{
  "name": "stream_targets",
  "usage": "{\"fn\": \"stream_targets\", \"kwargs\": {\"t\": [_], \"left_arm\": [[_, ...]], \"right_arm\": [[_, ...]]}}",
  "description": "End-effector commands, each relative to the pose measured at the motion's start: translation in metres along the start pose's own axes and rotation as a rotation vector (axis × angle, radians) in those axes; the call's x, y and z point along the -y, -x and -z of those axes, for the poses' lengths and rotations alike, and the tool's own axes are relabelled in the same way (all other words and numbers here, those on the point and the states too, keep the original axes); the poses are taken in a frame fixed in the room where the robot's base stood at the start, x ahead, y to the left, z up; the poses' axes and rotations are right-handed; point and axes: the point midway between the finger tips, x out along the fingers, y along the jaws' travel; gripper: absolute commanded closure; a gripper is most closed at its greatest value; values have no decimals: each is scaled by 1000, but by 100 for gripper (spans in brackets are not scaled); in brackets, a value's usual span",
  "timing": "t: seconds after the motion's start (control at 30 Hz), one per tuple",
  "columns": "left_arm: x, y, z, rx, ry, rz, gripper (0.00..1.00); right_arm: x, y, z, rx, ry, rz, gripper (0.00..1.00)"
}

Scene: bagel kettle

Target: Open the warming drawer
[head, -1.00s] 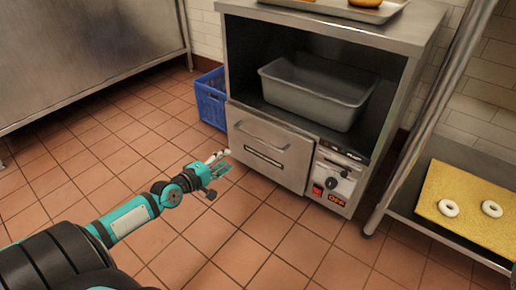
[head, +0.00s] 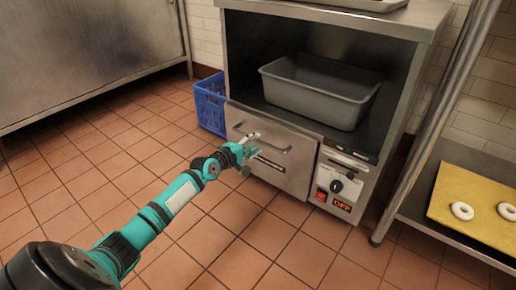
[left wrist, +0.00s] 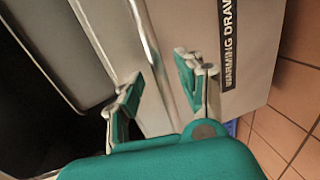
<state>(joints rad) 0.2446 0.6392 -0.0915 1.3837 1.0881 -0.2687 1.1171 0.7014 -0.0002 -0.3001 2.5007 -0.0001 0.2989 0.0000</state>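The warming drawer (head: 294,174) is a grey metal front low in the steel cabinet, and it looks shut. Its bar handle (head: 284,149) runs across the upper part of the front. My left gripper (head: 250,141) is at the left part of the handle and hides some of it. In the left wrist view the gripper (left wrist: 158,88) is open, with its two fingers apart and the handle bar (left wrist: 152,48) running between them in the picture. I cannot tell whether the fingers touch the bar. The drawer's label (left wrist: 228,45) shows right of the fingers. My right gripper is not in view.
A grey bin (head: 315,92) stands in the open shelf above the drawer. A control panel with a knob (head: 336,186) is right of the drawer. A blue crate (head: 211,103) stands left of the cabinet. A rack with a yellow mat (head: 470,190) stands at right. The tiled floor in front is clear.

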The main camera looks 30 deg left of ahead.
Motion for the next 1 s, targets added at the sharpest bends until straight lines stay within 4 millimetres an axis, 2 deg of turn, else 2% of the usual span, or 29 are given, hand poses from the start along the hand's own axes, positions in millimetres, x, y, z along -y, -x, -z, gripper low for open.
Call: {"fn": "stream_targets", "kwargs": {"t": [0.03,0.2,0.57,0.63,0.87,0.9,1.0], "left_arm": [[3,-9,0,-1,0,-4,62],[2,-24,0,0,0,-1,62],[0,-29,0,0,-1,0,62],[0,-29,0,0,-1,0,67],[0,-28,0,0,-1,0,97],[0,-28,0,0,-1,0,100],[0,-28,0,0,-1,0,100]], "right_arm": [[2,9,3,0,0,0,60],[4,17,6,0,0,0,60],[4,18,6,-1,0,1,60],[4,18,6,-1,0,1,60],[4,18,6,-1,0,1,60],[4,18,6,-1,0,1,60],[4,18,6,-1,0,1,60]]}}
